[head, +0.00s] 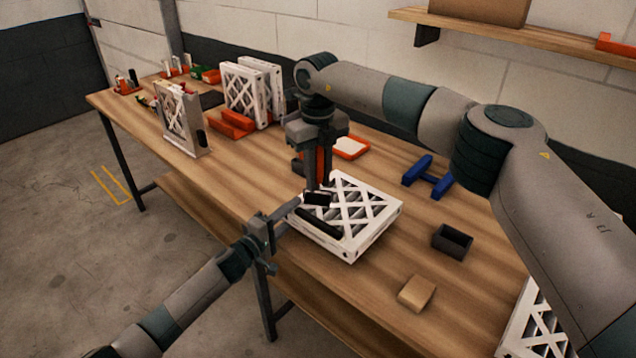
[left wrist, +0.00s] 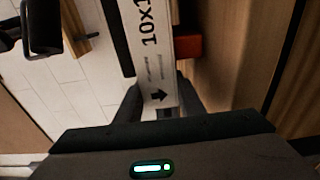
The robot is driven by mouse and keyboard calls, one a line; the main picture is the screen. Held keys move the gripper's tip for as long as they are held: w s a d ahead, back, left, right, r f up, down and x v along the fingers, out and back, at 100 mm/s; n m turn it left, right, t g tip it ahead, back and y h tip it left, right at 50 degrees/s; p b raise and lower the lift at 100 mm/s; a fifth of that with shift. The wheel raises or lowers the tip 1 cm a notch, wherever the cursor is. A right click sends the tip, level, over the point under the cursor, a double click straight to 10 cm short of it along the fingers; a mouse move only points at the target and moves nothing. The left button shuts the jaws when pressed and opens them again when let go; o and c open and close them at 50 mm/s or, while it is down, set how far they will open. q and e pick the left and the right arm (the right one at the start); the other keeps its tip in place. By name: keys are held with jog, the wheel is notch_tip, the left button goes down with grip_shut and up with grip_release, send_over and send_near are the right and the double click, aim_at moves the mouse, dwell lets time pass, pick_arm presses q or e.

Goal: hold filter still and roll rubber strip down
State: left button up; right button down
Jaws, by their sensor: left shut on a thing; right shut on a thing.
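The white lattice filter (head: 372,222) lies flat on the table in the head view. Its printed side edge (left wrist: 150,45) shows in the left wrist view. A black rubber strip (head: 321,223) lies along the filter's near left border; it also shows in the left wrist view (left wrist: 118,38). My left gripper (head: 290,210) is shut on that side of the filter, with its fingers (left wrist: 163,100) on either side of the edge. My right gripper (head: 318,185) points down over the filter's left corner, shut on a black roller (head: 318,199). Whether the roller touches the strip is unclear.
A blue holder (head: 428,177), a small black box (head: 452,240) and a tan block (head: 417,293) are right of the filter. Upright filters (head: 250,92) and an orange rack (head: 232,124) stand further left. The wooden table (head: 330,275) is clear in front of the filter.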

jog(key=shift+r, duration=0.65)
jog(key=shift+r, duration=0.1)
jog(key=shift+r, duration=0.55)
jog(key=shift+f, duration=0.15)
